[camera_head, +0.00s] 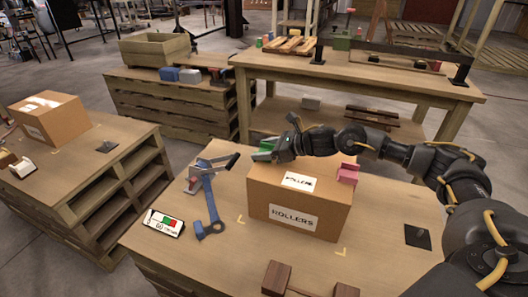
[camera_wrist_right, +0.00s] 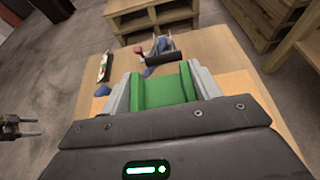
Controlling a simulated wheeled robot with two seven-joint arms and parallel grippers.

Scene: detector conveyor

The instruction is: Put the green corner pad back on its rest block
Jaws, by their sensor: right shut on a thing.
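The green corner pad (camera_head: 264,151) is in my right gripper (camera_head: 276,152), at the far left top corner of the cardboard box marked ROLLERS (camera_head: 322,205). In the right wrist view the green pad (camera_wrist_right: 165,88) fills the space between the two grey fingers of my right gripper (camera_wrist_right: 163,90), which is shut on it. I cannot tell whether the pad touches the box. No rest block can be made out for certain. A dark two-pronged part (camera_wrist_right: 18,128) at the wrist view's left edge may be my left gripper; its opening is unclear.
A pink corner pad (camera_head: 348,173) sits at the box's right edge. A blue strapping tool (camera_head: 210,205) and a card with green and red marks (camera_head: 163,223) lie left of the box. Wooden pieces (camera_head: 276,278) are at the front; a black plate (camera_head: 417,237) lies right.

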